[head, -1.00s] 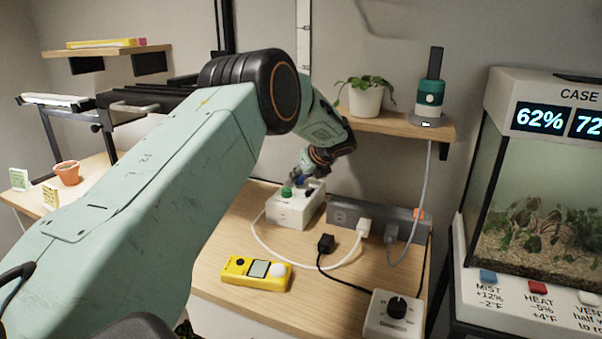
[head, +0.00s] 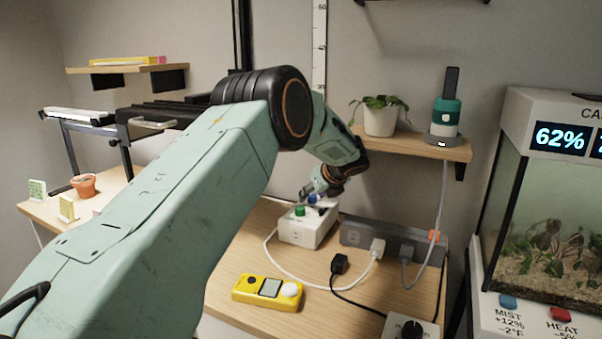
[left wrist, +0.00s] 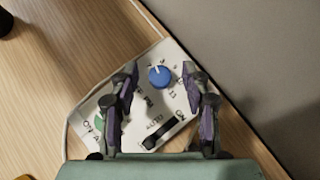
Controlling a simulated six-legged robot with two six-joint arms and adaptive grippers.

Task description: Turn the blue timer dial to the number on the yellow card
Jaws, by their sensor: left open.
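The blue timer dial (left wrist: 160,77) sits on a white timer box (left wrist: 120,120), its pale pointer mark toward the top of the left wrist view. In the head view the box (head: 308,233) stands on the wooden bench, with the dial (head: 313,198) largely covered by my gripper. My left gripper (left wrist: 160,70) is open, one fingertip on each side of the dial; I cannot tell whether they touch it. It also shows in the head view (head: 320,186). A pale yellow card (head: 67,208) stands on the left table; its writing is too small to read. My right gripper is out of view.
A green button (head: 300,211) is beside the dial. A grey power strip (head: 390,243) with plugs and cables lies right of the box. A yellow meter (head: 267,292) lies in front. A shelf (head: 410,142) with a plant hangs behind.

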